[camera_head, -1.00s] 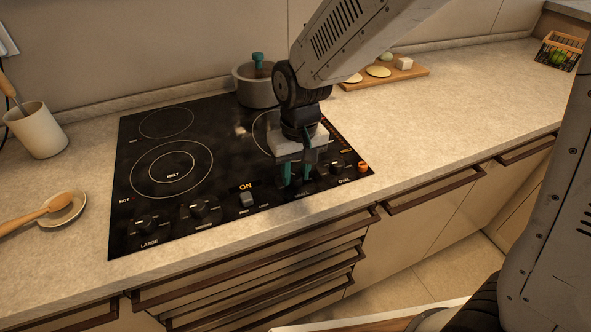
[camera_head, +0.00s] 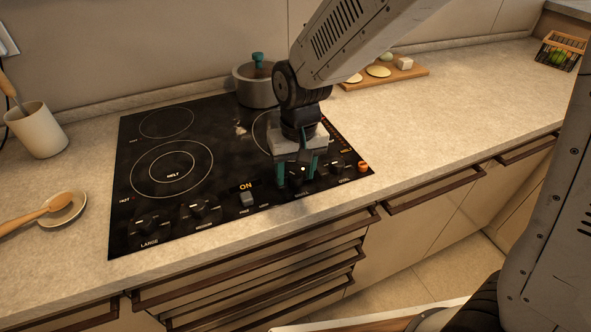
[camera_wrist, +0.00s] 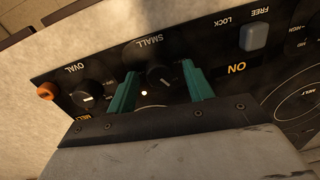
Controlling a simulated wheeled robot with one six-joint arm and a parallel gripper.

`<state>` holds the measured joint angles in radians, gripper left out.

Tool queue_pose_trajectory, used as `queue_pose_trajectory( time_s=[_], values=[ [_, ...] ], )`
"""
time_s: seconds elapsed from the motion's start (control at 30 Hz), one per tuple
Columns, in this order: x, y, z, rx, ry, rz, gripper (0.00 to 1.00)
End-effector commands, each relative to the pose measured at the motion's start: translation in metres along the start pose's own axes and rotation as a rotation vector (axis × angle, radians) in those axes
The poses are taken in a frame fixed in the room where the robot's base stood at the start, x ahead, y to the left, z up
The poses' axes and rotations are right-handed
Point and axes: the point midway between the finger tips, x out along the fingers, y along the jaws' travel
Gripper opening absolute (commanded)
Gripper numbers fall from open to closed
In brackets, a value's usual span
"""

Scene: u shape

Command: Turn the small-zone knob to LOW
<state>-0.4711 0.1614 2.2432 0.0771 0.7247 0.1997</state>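The small-zone knob (camera_wrist: 160,75) is a dark round knob with a pale pointer mark, below the upside-down word SMALL in the wrist view. My gripper (camera_head: 295,182) is open over the front right of the black cooktop (camera_head: 225,165). Its two teal fingers stand on either side of the knob in the wrist view, with a gap to each side. I cannot tell how far down the fingertips reach beside it. A small light (camera_wrist: 144,93) glows near the knob. The setting at the pointer is too small to read.
The oval knob (camera_wrist: 87,94) and an orange piece (camera_wrist: 47,91) lie beside it. The grey lock switch (camera_head: 247,199) is on the other side, near a lit ON. A pot (camera_head: 258,88) stands at the back.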

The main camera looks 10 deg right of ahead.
Motion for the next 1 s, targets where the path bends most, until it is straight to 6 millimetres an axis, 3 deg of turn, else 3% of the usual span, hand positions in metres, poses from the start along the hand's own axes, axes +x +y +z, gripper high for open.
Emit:
queue_pose_trajectory(
  time_s=[0.23, 0.5, 0.7, 1.0],
  values=[
    [-0.007, 0.000, -0.001, 0.000, 0.002, 0.000, 0.51],
    [-0.052, 0.000, -0.001, -0.001, 0.005, -0.001, 0.51],
    [-0.075, -0.001, -0.001, -0.001, 0.003, 0.000, 0.51],
    [-0.078, -0.001, 0.000, -0.001, 0.000, 0.000, 0.51]
  ],
)
